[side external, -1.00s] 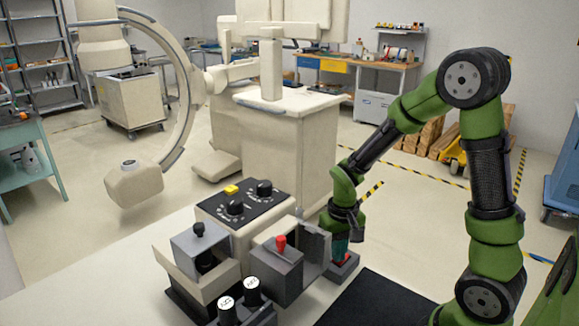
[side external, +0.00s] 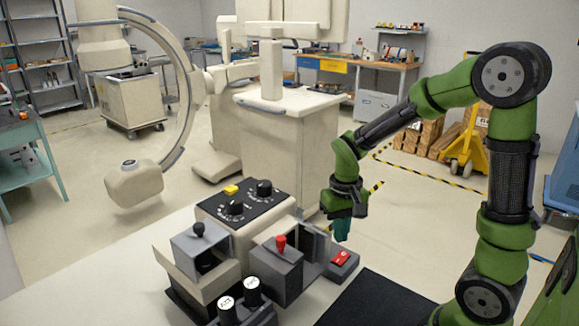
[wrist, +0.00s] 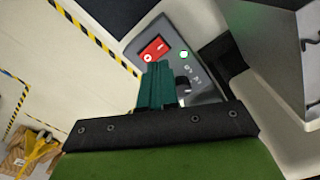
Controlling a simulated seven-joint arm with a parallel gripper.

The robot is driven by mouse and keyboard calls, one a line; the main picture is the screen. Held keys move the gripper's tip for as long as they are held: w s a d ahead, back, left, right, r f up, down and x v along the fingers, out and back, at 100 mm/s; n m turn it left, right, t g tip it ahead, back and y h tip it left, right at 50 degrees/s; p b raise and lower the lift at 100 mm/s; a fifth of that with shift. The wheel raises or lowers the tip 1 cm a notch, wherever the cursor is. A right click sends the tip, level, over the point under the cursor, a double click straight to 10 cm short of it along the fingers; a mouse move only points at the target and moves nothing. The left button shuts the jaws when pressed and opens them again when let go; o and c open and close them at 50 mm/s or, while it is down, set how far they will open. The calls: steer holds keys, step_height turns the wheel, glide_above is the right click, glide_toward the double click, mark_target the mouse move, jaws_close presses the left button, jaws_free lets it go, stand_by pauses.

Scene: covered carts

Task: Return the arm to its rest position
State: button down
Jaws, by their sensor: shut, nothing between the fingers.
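My green arm reaches in from the right in the side external view. My gripper (side external: 342,229) points down and is shut, with nothing held. It hangs above and a little apart from a small grey switch box with a red rocker switch (side external: 341,258). In the wrist view the teal fingers (wrist: 157,85) are together in front of the same box, and the red rocker (wrist: 154,48) shows just beyond their tips. A small lit green-white spot (wrist: 184,54) is beside the rocker.
Left of my gripper stands a grey box with a red-knobbed lever (side external: 281,243). A black mat (side external: 375,300) lies in front. A white cabinet (side external: 280,140) stands behind.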

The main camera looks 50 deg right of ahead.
steer(key=shift+r, duration=0.45)
steer(key=s+a+r+n+t+y, duration=0.1)
steer(key=s+a+r+t, duration=0.2)
steer(key=r, duration=0.3)
steer(key=s+a+r+n+t+y, duration=0.1)
steer(key=s+a+r+t, duration=0.3)
steer(key=a+r, duration=0.2)
steer(key=shift+a+r, duration=0.3)
steer(key=shift+r, duration=0.35)
steer(key=shift+w, duration=0.1)
